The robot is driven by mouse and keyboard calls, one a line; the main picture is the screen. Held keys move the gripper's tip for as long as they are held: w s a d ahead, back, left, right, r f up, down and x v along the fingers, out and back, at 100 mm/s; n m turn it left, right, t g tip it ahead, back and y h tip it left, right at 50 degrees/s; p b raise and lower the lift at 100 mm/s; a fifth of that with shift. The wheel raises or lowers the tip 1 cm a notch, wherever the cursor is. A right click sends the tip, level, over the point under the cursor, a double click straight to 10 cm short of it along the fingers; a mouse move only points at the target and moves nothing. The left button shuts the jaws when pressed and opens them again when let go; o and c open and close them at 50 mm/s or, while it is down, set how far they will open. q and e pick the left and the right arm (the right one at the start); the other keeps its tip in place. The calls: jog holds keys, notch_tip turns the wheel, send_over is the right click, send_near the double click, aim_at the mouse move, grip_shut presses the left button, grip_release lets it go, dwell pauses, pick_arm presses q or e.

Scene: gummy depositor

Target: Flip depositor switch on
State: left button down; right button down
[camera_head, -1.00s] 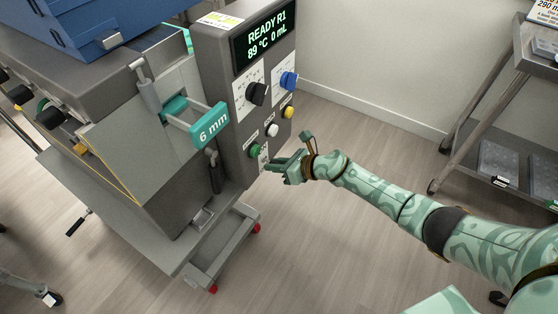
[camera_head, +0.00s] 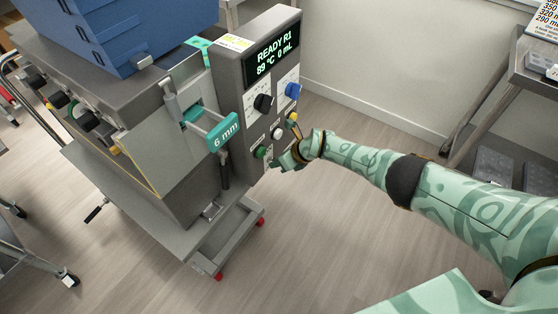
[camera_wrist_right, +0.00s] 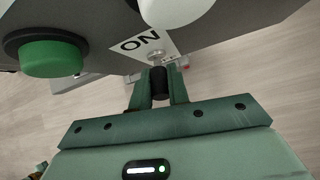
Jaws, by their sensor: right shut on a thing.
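The depositor's grey control panel (camera_head: 238,115) shows in the head view, with its lit screen (camera_head: 272,55) reading READY R1, 89 °C, 0 mL. My right gripper (camera_head: 274,165) is at the panel's lower right corner and covers the switch there. In the right wrist view, my right gripper (camera_wrist_right: 159,90) is shut on the switch's black-tipped lever (camera_wrist_right: 159,82). The lever's metal base is on the panel beside a white ON label (camera_wrist_right: 142,42), which appears upside down. My left gripper is not in view.
A green button (camera_wrist_right: 50,55) and a white button (camera_wrist_right: 172,10) are close to the gripper. The black knob (camera_head: 263,103), blue knob (camera_head: 293,90) and teal 6 mm handle (camera_head: 222,132) are nearby. A grey shelf cart (camera_head: 500,110) stands at right.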

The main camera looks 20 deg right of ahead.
jog(key=c, duration=1.4)
grip_release()
jog(key=shift+w, duration=0.1)
jog(key=shift+o, duration=0.2)
